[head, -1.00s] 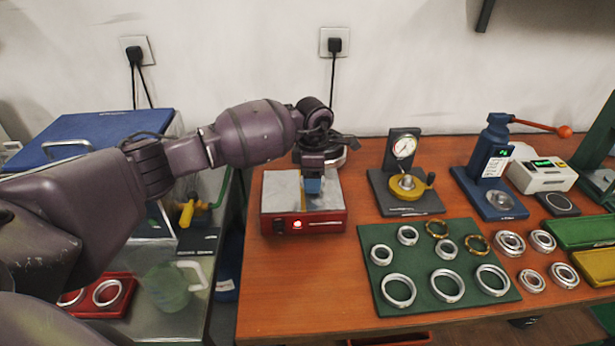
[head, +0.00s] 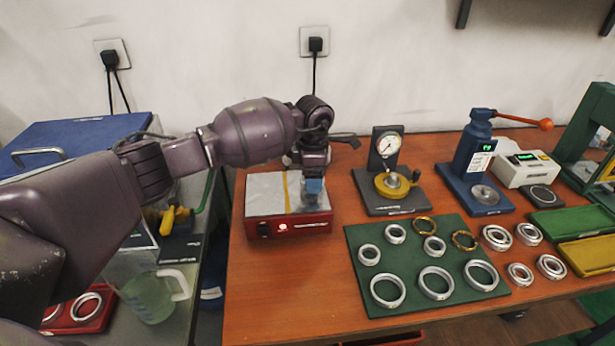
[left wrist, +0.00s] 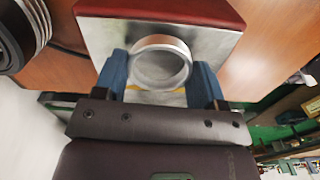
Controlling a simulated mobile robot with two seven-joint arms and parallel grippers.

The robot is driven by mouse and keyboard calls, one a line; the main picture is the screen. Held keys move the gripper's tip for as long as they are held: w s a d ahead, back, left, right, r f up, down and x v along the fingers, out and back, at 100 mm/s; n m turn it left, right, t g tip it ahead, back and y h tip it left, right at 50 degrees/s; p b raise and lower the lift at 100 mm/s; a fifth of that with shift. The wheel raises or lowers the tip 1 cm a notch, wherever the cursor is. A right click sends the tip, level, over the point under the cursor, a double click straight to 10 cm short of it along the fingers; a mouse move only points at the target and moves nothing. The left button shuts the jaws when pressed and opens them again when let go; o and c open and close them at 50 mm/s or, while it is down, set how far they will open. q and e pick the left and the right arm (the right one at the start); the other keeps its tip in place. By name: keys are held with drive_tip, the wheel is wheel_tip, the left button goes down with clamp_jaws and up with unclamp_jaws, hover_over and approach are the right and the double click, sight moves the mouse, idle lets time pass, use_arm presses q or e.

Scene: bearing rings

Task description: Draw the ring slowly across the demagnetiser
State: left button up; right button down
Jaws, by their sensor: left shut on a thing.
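The demagnetiser (head: 265,190) is a red box with a silver top plate, a yellow stripe across it and a lit red switch on its front. My left gripper (head: 313,188) is over the right part of the plate, right of the stripe. In the left wrist view my left gripper (left wrist: 160,80) has its blue fingers shut on a steel ring (left wrist: 160,41), one on each side. The plate (left wrist: 105,38) shows behind the ring; I cannot tell whether they touch. The ring is hard to make out in the head view. My right gripper is not in view.
A green mat (head: 408,289) with several steel and brass rings lies to the right. A dial gauge stand (head: 388,150) and a blue press (head: 474,160) stand behind it. A glass jug (head: 150,296) and a red tray (head: 98,318) are on the left bench.

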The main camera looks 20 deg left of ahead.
use_arm(q)
drive_tip(key=shift+w+d+b, duration=0.2)
drive_tip(key=shift+w+d, duration=0.15)
drive_tip(key=shift+d, duration=0.2)
drive_tip(key=shift+w+d+b, duration=0.15)
drive_tip(key=shift+w+d, duration=0.15)
drive_tip(key=shift+d, duration=0.25)
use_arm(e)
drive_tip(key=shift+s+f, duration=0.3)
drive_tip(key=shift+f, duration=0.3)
use_arm(q)
drive_tip(key=shift+r+p, duration=1.15)
drive_tip(key=shift+r, duration=2.45)
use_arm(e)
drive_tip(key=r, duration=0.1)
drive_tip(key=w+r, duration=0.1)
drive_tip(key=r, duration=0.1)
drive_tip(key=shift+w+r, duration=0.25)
use_arm(q)
drive_tip(key=shift+f, duration=0.15)
